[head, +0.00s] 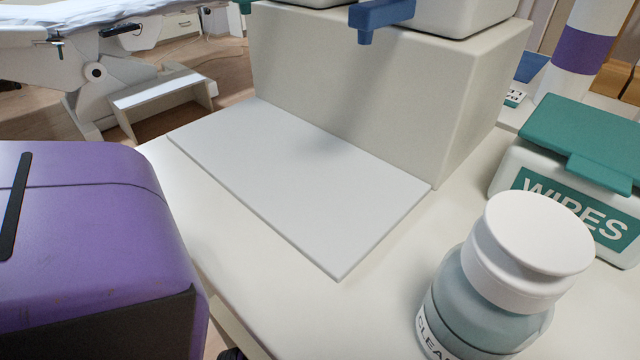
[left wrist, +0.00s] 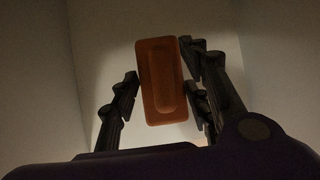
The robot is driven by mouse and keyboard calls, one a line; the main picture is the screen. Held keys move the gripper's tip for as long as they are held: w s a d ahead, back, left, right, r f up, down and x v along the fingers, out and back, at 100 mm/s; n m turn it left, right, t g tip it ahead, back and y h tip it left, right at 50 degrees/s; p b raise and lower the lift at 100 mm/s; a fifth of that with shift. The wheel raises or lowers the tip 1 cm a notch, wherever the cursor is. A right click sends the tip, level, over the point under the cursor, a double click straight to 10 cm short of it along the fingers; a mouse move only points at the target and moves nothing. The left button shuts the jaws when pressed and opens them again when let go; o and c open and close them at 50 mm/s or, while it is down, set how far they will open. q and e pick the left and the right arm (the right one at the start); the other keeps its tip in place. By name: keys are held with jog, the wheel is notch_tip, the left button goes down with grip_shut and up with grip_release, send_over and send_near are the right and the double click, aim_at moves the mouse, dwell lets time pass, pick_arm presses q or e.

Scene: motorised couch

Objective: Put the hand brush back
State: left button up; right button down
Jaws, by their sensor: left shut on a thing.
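The hand brush (left wrist: 165,72) shows in the left wrist view as an orange-brown block with rounded ends and a raised long middle part. My left gripper (left wrist: 160,85) is shut on it, with dark fingers on its left and right sides. The brush stands upright in that picture, between pale walls. Its bristles cannot be made out. In the head view neither the brush nor my grippers show; only my purple arm housing is at the lower left. My right gripper is in neither view.
A thin pale board (head: 290,180) lies bare on the white worktop (head: 240,270), before a white block (head: 370,110) bearing bins. A lidded jar (head: 495,290) and a wipes box (head: 570,170) stand at the right. A couch (head: 80,60) is at the back left.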

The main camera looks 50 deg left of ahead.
pick_arm(q)
jog(key=shift+w, duration=1.05)
jog(key=shift+w+d, duration=0.1)
jog(key=shift+w, duration=0.45)
jog(key=f+b, duration=0.3)
jog(key=shift+s+f, duration=0.2)
jog(key=shift+s, duration=0.05)
jog(key=shift+f, duration=0.2)
jog(key=shift+w+r, duration=0.15)
jog(key=o, duration=1.1)
